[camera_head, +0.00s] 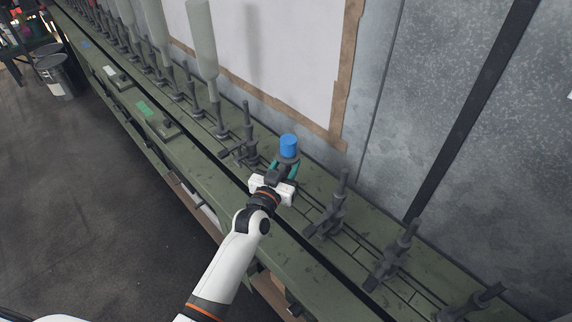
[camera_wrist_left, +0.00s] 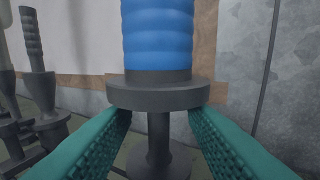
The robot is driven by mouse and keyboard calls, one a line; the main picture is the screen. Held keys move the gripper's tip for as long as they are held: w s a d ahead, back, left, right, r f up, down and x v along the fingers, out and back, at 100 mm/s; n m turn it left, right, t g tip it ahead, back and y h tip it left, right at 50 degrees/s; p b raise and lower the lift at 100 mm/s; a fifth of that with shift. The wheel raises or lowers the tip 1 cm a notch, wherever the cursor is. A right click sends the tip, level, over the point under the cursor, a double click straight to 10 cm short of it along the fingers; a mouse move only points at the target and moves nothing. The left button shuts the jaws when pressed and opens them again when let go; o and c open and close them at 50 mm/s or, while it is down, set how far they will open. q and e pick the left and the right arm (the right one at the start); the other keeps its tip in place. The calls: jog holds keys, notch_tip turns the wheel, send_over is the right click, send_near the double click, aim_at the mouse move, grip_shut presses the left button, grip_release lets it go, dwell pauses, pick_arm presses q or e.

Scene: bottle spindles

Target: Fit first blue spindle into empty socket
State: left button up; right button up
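The blue spindle (camera_head: 289,146) stands upright over the green bench in the head view. In the left wrist view, its ribbed blue sleeve (camera_wrist_left: 158,38) sits on a wide dark flange (camera_wrist_left: 158,95) with a thin stem below. My left gripper (camera_head: 284,169) is at the spindle, its teal fingers (camera_wrist_left: 160,125) on either side of the stem under the flange. A gap shows between each finger and the stem, so the gripper looks open. The flange hides the fingertips. I cannot tell what the stem's foot rests in, and no empty socket shows clearly. My right gripper is not in view.
A dark bare spindle (camera_head: 248,124) stands left of the gripper, and several more stand to the right, such as one (camera_head: 333,207) close by. Pale bottles (camera_head: 203,50) stand further left. The wall panel (camera_head: 270,60) is close behind the bench (camera_head: 225,165).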

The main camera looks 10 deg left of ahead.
pick_arm(q)
jog(key=shift+s+f, duration=0.15)
jog(key=s+a, duration=0.2)
jog(key=s, duration=0.9)
jog(key=shift+s, duration=0.3)
jog(key=shift+a, duration=0.1)
